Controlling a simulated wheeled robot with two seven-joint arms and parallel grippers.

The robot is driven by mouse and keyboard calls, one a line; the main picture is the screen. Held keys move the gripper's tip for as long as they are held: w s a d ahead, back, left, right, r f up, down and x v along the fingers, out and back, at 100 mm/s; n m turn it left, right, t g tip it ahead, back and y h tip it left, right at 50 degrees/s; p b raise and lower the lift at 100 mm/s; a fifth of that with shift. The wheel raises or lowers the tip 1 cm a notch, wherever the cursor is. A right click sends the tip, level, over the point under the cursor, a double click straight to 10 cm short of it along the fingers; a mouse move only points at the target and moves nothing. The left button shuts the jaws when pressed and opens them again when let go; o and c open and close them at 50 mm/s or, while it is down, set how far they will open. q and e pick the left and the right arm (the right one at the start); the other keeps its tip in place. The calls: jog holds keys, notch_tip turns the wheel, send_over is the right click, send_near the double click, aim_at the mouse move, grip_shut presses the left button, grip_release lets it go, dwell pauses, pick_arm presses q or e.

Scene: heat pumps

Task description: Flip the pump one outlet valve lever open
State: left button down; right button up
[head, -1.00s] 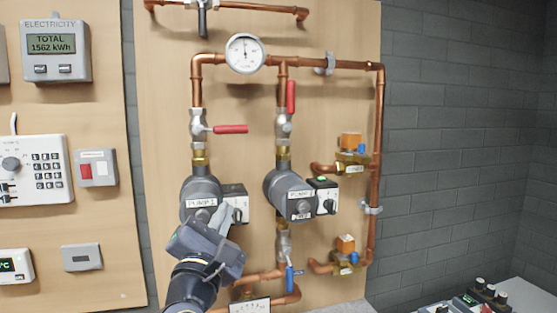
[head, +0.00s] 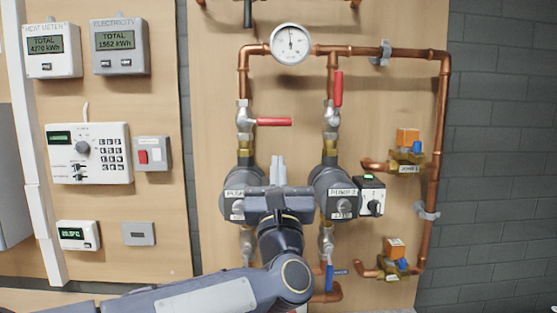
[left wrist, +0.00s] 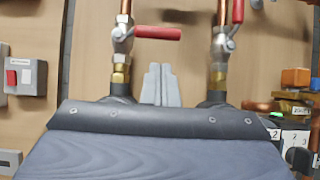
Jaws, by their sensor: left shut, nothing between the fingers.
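The pump one outlet valve has a red lever (head: 273,122) that lies horizontal, pointing right from the valve body (head: 244,120) above pump 1 (head: 236,203). In the left wrist view the same red lever (left wrist: 157,33) is at upper middle. My left gripper (head: 278,166) is shut and empty, its fingers pointing up, below the lever and apart from it in the picture. In the left wrist view its fingers (left wrist: 160,86) are together below the lever. My gripper body covers part of pump 1 and its switch box. My right gripper is out of view.
Pump 2 (head: 336,190) stands to the right, its outlet lever (head: 338,88) red and upright. A pressure gauge (head: 290,44) sits on the copper pipe above. Orange-topped valves (head: 406,138) are further right. Meters and a control panel (head: 90,153) hang at left.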

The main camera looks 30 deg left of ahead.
aim_at(265, 122)
pick_arm(q)
jog(key=p+x, duration=0.3)
jog(key=x, duration=0.4)
jog(key=shift+w+r, duration=0.1)
jog(key=shift+w+a+r, duration=0.15)
jog(key=shift+w+a, duration=0.05)
jog(key=shift+w, duration=0.1)
